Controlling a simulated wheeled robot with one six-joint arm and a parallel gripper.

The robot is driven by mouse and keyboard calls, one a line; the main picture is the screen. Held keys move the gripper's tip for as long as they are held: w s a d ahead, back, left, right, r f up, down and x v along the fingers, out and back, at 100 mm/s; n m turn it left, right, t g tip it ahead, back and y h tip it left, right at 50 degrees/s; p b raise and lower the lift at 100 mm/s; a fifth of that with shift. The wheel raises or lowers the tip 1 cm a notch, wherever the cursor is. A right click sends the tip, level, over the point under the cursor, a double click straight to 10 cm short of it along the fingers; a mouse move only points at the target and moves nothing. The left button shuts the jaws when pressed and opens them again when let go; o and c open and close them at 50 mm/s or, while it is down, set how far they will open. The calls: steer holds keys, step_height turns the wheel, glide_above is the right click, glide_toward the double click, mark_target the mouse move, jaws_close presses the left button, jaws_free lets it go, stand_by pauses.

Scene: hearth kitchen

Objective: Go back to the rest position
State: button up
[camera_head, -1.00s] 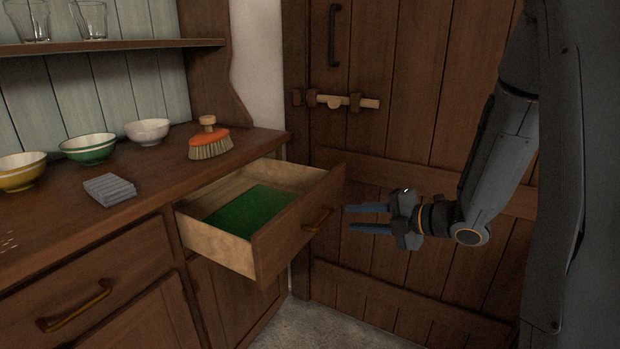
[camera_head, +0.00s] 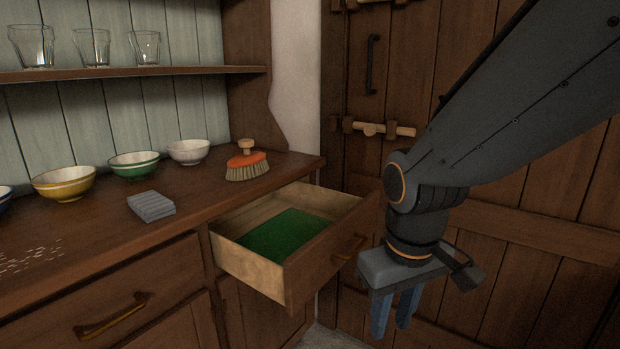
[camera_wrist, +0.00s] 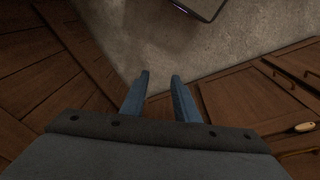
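My gripper (camera_head: 395,318) hangs at the right of the head view, in front of the plank door, with its blue fingers pointing down. It is to the right of the open drawer and clear of its handle. The gripper is open and empty. My arm comes in from the upper right and covers part of the door.
The drawer (camera_head: 330,262) stands pulled out, with a green lining (camera_head: 284,236). Glasses (camera_head: 92,47) stand on the shelf.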

steer(key=s+a+m+g, duration=0.1)
steer(key=s+a+g, duration=0.15)
steer(key=s, duration=0.25)
steer(key=d+r+m+p, duration=0.3)
steer(key=d+r+p, duration=0.5)
steer(key=p, duration=0.8)
steer(key=shift+d+r+t, duration=0.4)
steer(key=shift+r+t, duration=0.05)
steer(key=shift+r, duration=0.35)
steer(key=shift+s, duration=0.1)
